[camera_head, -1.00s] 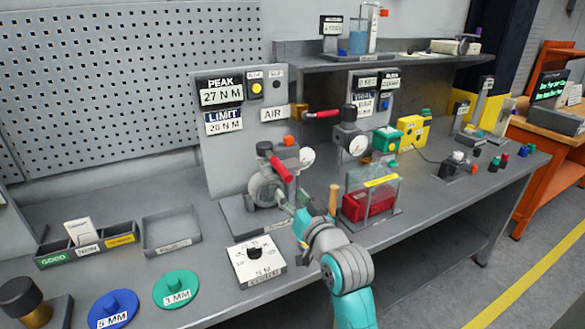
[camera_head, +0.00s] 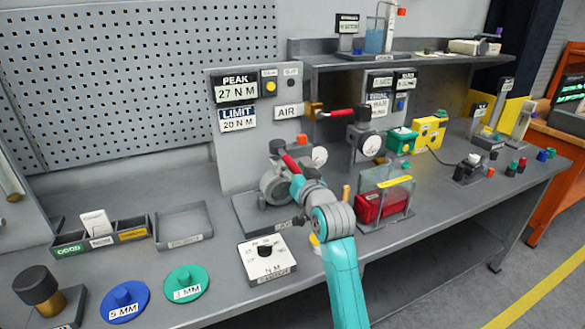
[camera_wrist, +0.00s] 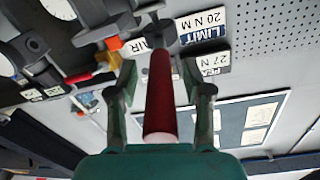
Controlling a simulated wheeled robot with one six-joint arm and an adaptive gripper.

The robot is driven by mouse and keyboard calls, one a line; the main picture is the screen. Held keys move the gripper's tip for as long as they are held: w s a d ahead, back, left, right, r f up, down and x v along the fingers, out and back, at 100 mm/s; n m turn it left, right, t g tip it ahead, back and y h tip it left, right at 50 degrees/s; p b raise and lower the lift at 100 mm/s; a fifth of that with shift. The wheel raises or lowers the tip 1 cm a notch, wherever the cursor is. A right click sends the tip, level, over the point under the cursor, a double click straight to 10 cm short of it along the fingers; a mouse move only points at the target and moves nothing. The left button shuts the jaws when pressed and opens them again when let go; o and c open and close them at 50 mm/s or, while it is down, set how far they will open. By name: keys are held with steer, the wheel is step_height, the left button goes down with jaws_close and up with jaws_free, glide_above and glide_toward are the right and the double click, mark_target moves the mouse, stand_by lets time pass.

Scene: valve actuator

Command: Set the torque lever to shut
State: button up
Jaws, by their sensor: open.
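The torque lever, a red handle (camera_head: 290,162) on a dark hub, slants down to the right from the top of the grey valve actuator (camera_head: 273,187). It stands in front of the panel marked PEAK 27 N M and LIMIT 20 N M. My gripper (camera_head: 299,183) is at the lever's lower end and hides part of it in the head view. In the wrist view, the red handle (camera_wrist: 160,105) runs lengthwise between the two spread fingers of my gripper (camera_wrist: 164,82). Gaps show on both sides, so the fingers look open around it, not closed on it.
A second red-handled lever (camera_head: 338,113) sits by the AIR label. A red box behind a clear guard (camera_head: 381,203) stands right of my arm. A white N M selector box (camera_head: 266,259) lies in front. An empty grey tray (camera_head: 184,226) is at left.

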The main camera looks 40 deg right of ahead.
steer(key=shift+w, duration=0.15)
steer(key=shift+c, duration=0.2)
jaws_close()
